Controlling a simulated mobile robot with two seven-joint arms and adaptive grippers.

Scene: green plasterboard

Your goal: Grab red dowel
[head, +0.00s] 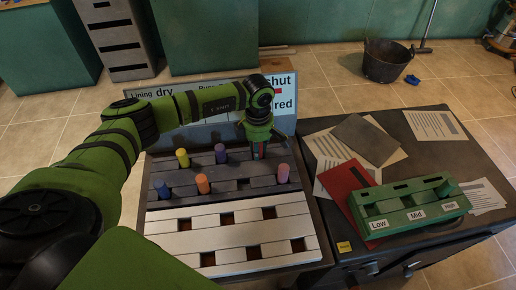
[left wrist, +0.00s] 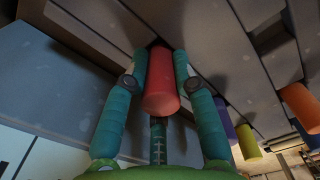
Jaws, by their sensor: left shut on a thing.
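The red dowel (left wrist: 162,85) stands out from a dark slot in the grey upper part of the brick-patterned board (head: 235,187). My left gripper (head: 259,150) reaches down over the back right of this grey part. In the left wrist view its two teal fingers (left wrist: 160,70) are shut on the red dowel, one on each side. The dowel's far end is at the slot; whether it is still inside is hidden. In the head view the fingers mostly cover the dowel. My right gripper is in neither view.
Yellow (head: 182,157), purple (head: 220,154), blue (head: 162,188) and orange (head: 203,184) dowels stand nearby, with another (head: 283,172) at right. The white lower part (head: 190,227) has open holes. A sign panel (head: 205,132) stands behind; a green Low-Mid-High block (head: 412,205) lies right.

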